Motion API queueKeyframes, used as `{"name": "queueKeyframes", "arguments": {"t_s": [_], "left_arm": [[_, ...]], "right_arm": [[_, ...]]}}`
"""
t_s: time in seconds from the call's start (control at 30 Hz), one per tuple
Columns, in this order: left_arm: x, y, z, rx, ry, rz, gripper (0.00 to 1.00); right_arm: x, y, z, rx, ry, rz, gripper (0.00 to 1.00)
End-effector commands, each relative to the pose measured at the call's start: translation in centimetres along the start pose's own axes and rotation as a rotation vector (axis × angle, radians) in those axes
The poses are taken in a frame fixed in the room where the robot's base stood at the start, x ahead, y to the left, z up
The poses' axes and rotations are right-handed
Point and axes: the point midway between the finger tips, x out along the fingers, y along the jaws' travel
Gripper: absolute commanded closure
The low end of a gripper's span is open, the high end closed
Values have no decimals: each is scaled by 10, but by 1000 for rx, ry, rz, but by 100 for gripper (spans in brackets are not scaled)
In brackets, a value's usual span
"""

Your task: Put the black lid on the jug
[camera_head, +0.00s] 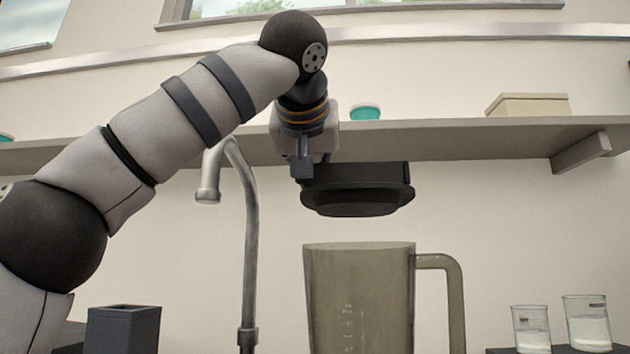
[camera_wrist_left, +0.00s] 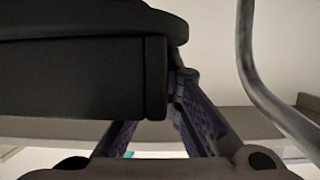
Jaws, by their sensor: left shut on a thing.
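The black lid (camera_head: 357,188) hangs in the air above the jug, roughly level and apart from its rim. The jug (camera_head: 360,290) is a tinted see-through pitcher with its handle on the right; its top looks open. My left gripper (camera_head: 306,160) is shut on the lid; the fingertips are mostly hidden in the head view. In the left wrist view the lid (camera_wrist_left: 80,75) fills the upper left, against the purple-padded fingers (camera_wrist_left: 170,105). My right gripper is not in view.
A metal tap (camera_head: 248,230) stands left of the jug, close to my left arm. A shelf (camera_head: 450,140) runs behind the lid. A dark grey box (camera_head: 122,330) sits at lower left. Two glass beakers (camera_head: 531,328) (camera_head: 587,322) stand at lower right.

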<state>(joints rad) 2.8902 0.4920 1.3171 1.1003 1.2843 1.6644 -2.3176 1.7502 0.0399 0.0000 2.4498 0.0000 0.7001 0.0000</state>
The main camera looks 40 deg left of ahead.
Motion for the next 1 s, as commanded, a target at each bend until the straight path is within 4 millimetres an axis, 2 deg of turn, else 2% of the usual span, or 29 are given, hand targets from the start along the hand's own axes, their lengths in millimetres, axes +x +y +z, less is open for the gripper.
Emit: {"name": "queueKeyframes", "arguments": {"t_s": [0.6,1.0], "left_arm": [[20,-1,54,0,0,0,100],[22,-1,60,-2,0,0,100]], "right_arm": [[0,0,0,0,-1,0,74],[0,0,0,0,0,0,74]]}}
